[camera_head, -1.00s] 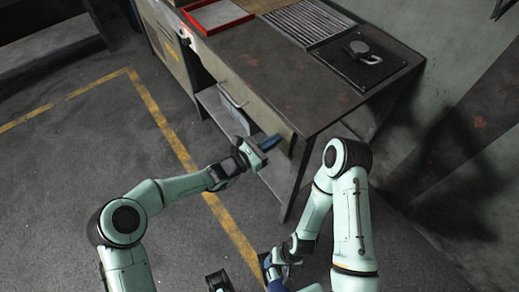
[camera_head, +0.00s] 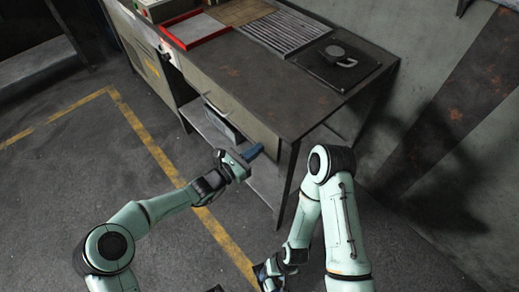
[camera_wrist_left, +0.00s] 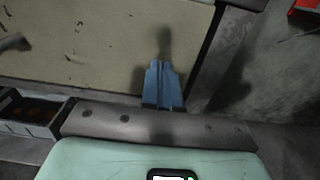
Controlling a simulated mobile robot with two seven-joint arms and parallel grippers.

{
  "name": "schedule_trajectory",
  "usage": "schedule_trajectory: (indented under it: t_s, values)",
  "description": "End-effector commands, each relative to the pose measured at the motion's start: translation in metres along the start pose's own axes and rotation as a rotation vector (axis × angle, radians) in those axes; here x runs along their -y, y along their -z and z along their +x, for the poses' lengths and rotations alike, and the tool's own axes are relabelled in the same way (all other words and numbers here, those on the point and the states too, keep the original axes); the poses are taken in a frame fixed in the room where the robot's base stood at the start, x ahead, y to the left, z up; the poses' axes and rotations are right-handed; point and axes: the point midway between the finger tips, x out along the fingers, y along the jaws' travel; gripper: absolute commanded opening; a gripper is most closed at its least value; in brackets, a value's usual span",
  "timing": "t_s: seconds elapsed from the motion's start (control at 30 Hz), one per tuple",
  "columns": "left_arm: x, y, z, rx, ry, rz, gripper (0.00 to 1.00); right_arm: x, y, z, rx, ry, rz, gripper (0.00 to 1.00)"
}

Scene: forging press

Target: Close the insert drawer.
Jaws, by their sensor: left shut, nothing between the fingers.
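The beige drawer front (camera_head: 232,103) is under the workbench top, with a bar handle (camera_head: 222,122) on it. My left gripper (camera_head: 255,152) is shut and empty, its blue fingertips close to the right end of the front. In the left wrist view the blue fingers (camera_wrist_left: 163,85) are together before the beige front (camera_wrist_left: 90,45); I cannot tell whether they touch it. A compartmented bin with brown contents (camera_wrist_left: 35,112) shows at lower left there. My right gripper (camera_head: 268,276) is at the bottom of the head view, partly cut off; its jaws are unclear.
The workbench top (camera_head: 260,85) carries a red-rimmed tray (camera_head: 195,30), a ribbed grey rack (camera_head: 285,33) and a dark plate with a round handled piece (camera_head: 338,62). A lower shelf (camera_head: 210,128) is under the bench. Open floor with yellow lines (camera_head: 150,145) lies to the left.

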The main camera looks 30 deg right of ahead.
Motion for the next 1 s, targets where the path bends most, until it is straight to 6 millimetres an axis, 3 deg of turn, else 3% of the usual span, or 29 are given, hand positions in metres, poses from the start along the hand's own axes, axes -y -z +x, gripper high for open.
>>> schedule_trajectory:
  t_s: [0.3,0.5,0.87,1.0]
  values:
    - [-0.006,0.001,-0.071,-0.006,-0.004,0.0,0.0,0.001,-0.004,-0.006,0.009,-0.002,0.001,0.68]
    - [-0.005,0.002,-0.1,-0.005,-0.001,0.0,0.0,0.001,-0.005,-0.007,0.013,-0.002,0.001,0.68]
    - [-0.004,0.002,-0.109,-0.005,0.0,0.0,0.0,0.001,-0.005,-0.007,0.014,-0.003,0.001,0.68]
    - [0.007,0.017,-0.115,-0.067,0.033,0.016,0.0,0.003,-0.006,-0.012,0.015,-0.002,0.0,0.68]
